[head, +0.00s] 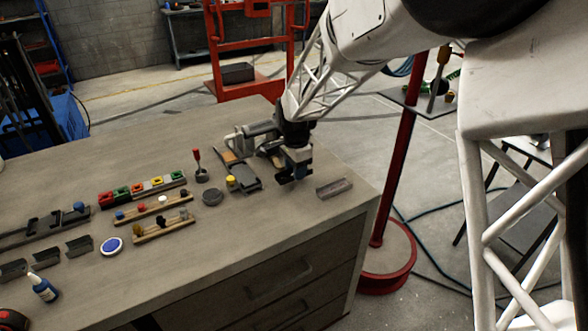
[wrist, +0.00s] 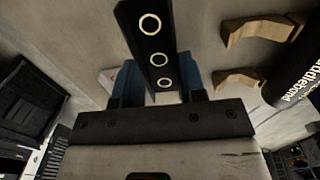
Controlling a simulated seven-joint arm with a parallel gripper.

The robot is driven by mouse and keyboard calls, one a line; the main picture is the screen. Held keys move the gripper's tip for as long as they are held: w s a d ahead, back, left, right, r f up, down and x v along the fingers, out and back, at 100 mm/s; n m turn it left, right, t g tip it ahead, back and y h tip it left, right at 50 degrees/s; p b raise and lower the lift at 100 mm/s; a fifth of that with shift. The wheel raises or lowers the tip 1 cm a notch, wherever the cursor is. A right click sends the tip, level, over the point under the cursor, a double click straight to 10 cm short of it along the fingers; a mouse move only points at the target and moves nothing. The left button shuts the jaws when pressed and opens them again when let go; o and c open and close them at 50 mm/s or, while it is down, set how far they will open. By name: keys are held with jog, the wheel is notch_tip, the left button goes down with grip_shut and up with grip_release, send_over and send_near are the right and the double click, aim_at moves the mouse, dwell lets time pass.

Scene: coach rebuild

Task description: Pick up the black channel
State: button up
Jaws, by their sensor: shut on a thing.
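My gripper (head: 297,172) is low over the right part of the workbench, with dark jaws and blue fingers. In the wrist view its blue fingers (wrist: 160,84) are closed on the two sides of a long black piece with three pale rings along its face, which I take to be the black channel (wrist: 148,38).
A grey channel-shaped piece (head: 334,188) lies right of my gripper, near the bench edge. A dark flat block (head: 245,178), a yellow-topped piece (head: 232,183) and a grey disc (head: 213,196) lie left. Two wooden brackets (wrist: 262,28) show in the wrist view. The front right bench top is clear.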

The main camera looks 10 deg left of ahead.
jog(key=s+d, duration=0.2)
jog(key=s, duration=0.2)
jog(key=s+d+r, duration=0.1)
jog(key=s+d, duration=0.1)
jog(key=s, duration=0.2)
jog(key=s+d, duration=0.2)
jog(key=s, duration=0.2)
jog(key=shift+s+d+r, duration=0.1)
jog(key=shift+d+r, duration=0.05)
jog(key=shift+d, duration=0.15)
jog(key=shift+r, duration=0.2)
dwell(0.3)
jog(key=shift+r, duration=2.05)
jog(key=shift+a, duration=0.15)
jog(key=w+a+n, duration=0.3)
jog(key=a+n, duration=0.2)
jog(key=a, duration=0.2)
jog(key=w+a+n, duration=0.4)
jog(key=a+n, duration=0.2)
jog(key=a, duration=0.1)
jog(key=w+a+n, duration=0.3)
jog(key=a+n, duration=0.2)
jog(key=a, duration=0.2)
jog(key=shift+w+a+f+n, duration=0.15)
jog(key=shift+w+a+n, duration=0.05)
jog(key=shift+w+n, duration=0.2)
jog(key=shift+w+a+f+n, duration=0.1)
jog(key=shift+w+a+n, duration=0.15)
jog(key=shift+a+n, duration=0.45)
